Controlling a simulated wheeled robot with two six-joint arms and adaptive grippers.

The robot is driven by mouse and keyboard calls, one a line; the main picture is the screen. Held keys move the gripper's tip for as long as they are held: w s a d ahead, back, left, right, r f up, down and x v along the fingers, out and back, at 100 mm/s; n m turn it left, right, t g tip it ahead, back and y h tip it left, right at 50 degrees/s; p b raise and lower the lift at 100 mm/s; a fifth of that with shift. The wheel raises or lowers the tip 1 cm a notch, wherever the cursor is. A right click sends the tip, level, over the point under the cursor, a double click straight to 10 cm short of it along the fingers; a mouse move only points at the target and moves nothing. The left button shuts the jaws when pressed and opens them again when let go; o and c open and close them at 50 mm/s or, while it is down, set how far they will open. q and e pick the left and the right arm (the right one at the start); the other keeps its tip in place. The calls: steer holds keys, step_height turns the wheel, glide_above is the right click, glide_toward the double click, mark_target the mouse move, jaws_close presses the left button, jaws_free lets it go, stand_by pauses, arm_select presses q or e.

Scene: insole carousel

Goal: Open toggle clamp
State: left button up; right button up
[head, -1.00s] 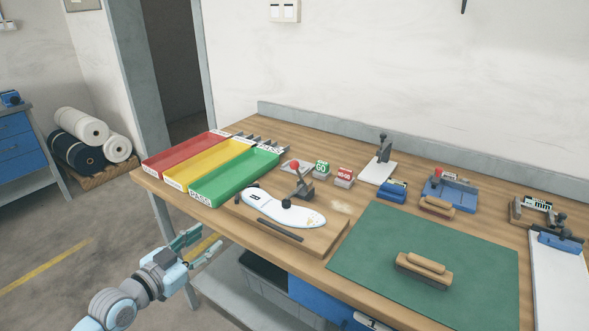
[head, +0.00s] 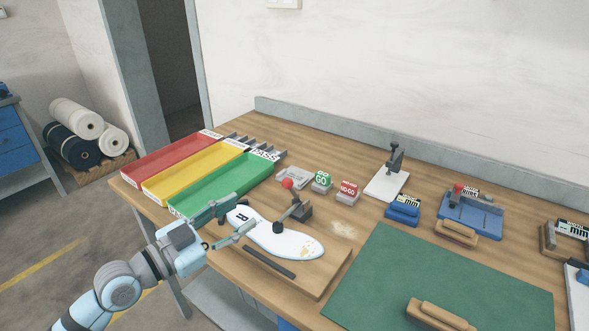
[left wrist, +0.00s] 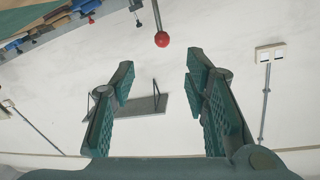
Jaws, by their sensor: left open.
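The toggle clamp (head: 302,210) stands on the wooden fixture board (head: 315,285). Its red ball handle (head: 287,183) sticks up, and its dark pad (head: 278,227) appears to rest on the white insole (head: 262,236), marked "R". My left gripper (head: 246,212) is open and empty. In the head view its fingers are left of the clamp, in front of the insole's left end. In the left wrist view the red ball (left wrist: 161,39) appears above and between the open fingertips (left wrist: 160,75), apart from both. My right gripper is not in view.
Red (head: 165,158), yellow (head: 190,178) and green (head: 185,207) trays stand left of the fixture. GO (head: 322,182) and NO-GO (head: 347,194) blocks stand behind it. A dark bar (head: 269,263) lies on the board's front. A green mat (head: 390,270) is on the right.

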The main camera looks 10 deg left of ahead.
mark_target(288, 183)
arm_select(q)
steer(key=x, duration=1.4)
steer(key=shift+w+d+r, duration=0.1)
steer(key=shift+w, duration=0.3)
steer(key=shift+r, duration=0.1)
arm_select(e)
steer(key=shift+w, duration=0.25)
arm_select(q)
jaws_close()
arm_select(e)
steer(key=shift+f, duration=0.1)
